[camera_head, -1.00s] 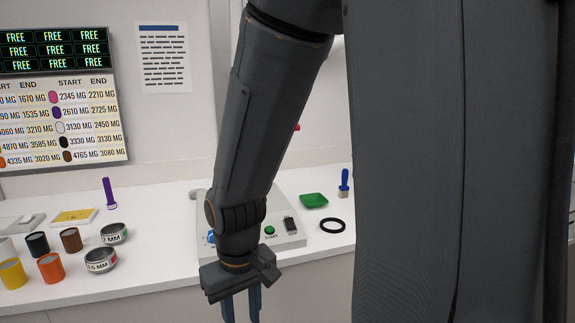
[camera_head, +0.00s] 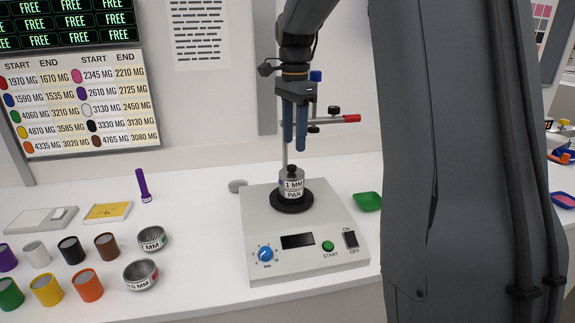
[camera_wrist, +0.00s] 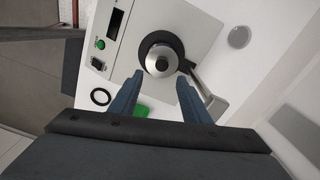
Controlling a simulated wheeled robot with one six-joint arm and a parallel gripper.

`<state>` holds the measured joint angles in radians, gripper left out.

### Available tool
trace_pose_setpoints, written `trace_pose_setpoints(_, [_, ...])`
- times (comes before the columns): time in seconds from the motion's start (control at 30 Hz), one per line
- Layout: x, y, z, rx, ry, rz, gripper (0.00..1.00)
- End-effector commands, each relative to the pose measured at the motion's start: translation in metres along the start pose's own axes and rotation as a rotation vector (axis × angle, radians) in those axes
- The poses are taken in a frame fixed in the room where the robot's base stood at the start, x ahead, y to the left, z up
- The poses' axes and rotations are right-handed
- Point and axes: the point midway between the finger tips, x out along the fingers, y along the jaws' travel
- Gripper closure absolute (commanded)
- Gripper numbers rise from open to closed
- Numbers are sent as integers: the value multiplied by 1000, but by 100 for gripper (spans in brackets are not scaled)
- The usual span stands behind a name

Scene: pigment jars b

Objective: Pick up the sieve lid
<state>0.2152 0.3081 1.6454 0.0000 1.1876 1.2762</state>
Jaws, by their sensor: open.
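The sieve lid (camera_head: 292,176) appears as the silver top with a dark knob on a short stack labelled 1 MM and PAN (camera_head: 293,194). The stack stands upright on the black round plate of the grey shaker (camera_head: 258,210). In the wrist view the lid (camera_wrist: 161,62) is a round silver top with a knob, just beyond the fingertips. My gripper (camera_head: 294,147) is open and empty, pointing down above the stack with a gap between. In the wrist view my gripper (camera_wrist: 160,82) has its two fingers apart, with the lid roughly centred between them.
A post (camera_head: 285,150) with a clamp and red-tipped lever (camera_head: 345,119) rises behind the stack, close to my fingers. A grey disc (camera_head: 238,186) and green tray (camera_head: 368,201) flank the shaker. Loose sieves (camera_head: 140,275) and several jars (camera_head: 88,286) stand left.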

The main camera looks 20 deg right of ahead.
Motion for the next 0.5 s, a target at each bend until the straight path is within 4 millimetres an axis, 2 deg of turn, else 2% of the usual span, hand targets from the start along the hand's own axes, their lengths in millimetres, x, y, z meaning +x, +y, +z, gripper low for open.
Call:
trace_pose_setpoints(0.27, [24, 1, -6, 24, -1, 3, 57])
trace_pose_setpoints(0.5, [52, -1, 0, 21, -1, 5, 57])
